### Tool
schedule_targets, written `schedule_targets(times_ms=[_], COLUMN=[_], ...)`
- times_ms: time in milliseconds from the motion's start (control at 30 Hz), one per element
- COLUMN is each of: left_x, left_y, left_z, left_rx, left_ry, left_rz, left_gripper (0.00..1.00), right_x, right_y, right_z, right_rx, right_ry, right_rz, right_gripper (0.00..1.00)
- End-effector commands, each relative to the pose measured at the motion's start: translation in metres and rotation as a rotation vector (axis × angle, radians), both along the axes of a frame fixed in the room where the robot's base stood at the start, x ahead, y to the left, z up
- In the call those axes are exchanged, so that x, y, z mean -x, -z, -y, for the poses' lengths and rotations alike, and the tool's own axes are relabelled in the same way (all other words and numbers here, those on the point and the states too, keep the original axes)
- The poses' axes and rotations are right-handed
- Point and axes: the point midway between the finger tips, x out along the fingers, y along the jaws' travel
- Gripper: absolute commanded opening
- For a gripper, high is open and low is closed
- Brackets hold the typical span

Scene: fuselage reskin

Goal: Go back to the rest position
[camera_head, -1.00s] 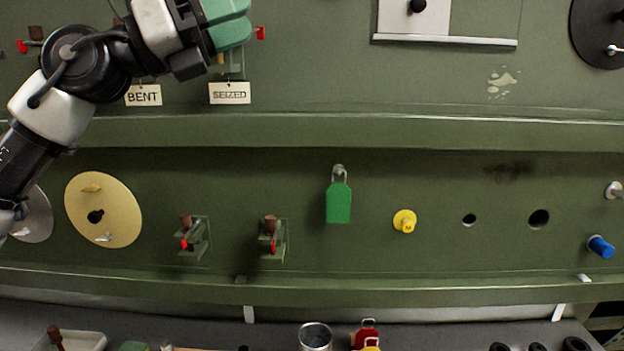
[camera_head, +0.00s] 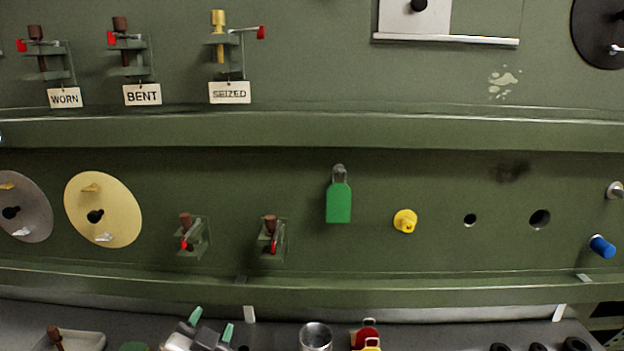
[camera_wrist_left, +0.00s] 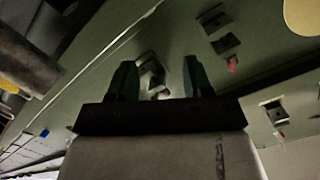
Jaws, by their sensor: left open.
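My left gripper (camera_head: 211,324) shows at the bottom edge of the head view, low in front of the bench, with its two green fingertips apart. In the left wrist view its fingers (camera_wrist_left: 159,80) stand open with nothing held between them. The green fuselage wall (camera_head: 350,250) lies beyond it. The rest of my left arm is mostly out of the head view. My right gripper is in neither current view.
Clamps tagged WORN (camera_head: 64,97), BENT (camera_head: 142,95) and SEIZED (camera_head: 230,92) hang upper left. A metal cup (camera_head: 315,337) stands near the gripper.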

Motion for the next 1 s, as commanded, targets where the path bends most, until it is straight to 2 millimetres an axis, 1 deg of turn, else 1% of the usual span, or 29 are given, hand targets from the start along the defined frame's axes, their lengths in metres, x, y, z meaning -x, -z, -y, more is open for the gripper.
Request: schedule_targets(times_ms=[33,67,100,167,200,267,300,367,400,500,667,700,800,867,967,1000], left_x=[0.021,0.033,0.051,0.079,0.098,0.124,0.141,0.164,0.179,0.213,0.264,0.277,0.265,0.261,0.256,0.255], left_y=[0.033,0.050,0.072,0.101,0.118,0.137,0.148,0.162,0.169,0.184,0.198,0.200,0.233,0.251,0.283,0.297], left_z=[-0.005,-0.008,-0.013,-0.018,-0.020,-0.023,-0.025,-0.027,-0.028,-0.030,-0.032,-0.032,-0.031,-0.031,-0.030,-0.029], left_rx=[0.047,0.071,0.103,0.144,0.167,0.197,0.213,0.234,0.246,0.272,0.305,0.312,0.306,0.305,0.303,0.302], left_ry=[-0.029,-0.046,-0.068,-0.101,-0.121,-0.145,-0.160,-0.180,-0.192,-0.218,-0.254,-0.262,-0.261,-0.261,-0.263,-0.263], left_rz=[-0.124,-0.192,-0.285,-0.419,-0.502,-0.612,-0.678,-0.767,-0.821,-0.945,-1.120,-1.163,-1.164,-1.168,-1.179,-1.183], left_gripper=[0.50,0.50,0.50,0.50,0.50,0.50,0.50,0.50,0.50,0.50,0.50,0.50,0.50,0.50,0.50,0.50], right_x=[0.000,0.000,0.000,0.000,-0.001,-0.001,-0.001,-0.001,-0.001,-0.001,-0.001,-0.001,-0.001,-0.001,-0.001,-0.001], right_y=[0.000,0.000,0.000,0.000,0.000,0.000,0.000,0.000,0.000,0.000,0.000,0.000,0.007,0.010,0.015,0.018], right_z=[0.000,0.000,0.000,0.000,0.000,0.000,0.000,0.000,0.000,0.000,0.000,0.000,0.000,0.000,0.000,0.000], right_rx=[0.000,0.000,0.000,0.000,0.000,0.000,0.000,0.000,0.000,0.000,0.000,0.000,-0.001,0.000,0.000,0.000], right_ry=[0.000,0.000,0.000,0.000,0.000,0.000,0.000,0.000,0.000,0.000,0.000,0.000,0.000,0.000,0.000,0.000], right_rz=[0.000,0.001,0.001,0.001,0.001,0.001,0.001,0.001,0.001,0.001,0.002,0.002,0.003,0.002,0.001,0.002], right_gripper=[0.00,0.00,0.00,0.00,0.00,0.00,0.00,0.00,0.00,0.00,0.00,0.00,0.00,0.00,0.00,0.00])
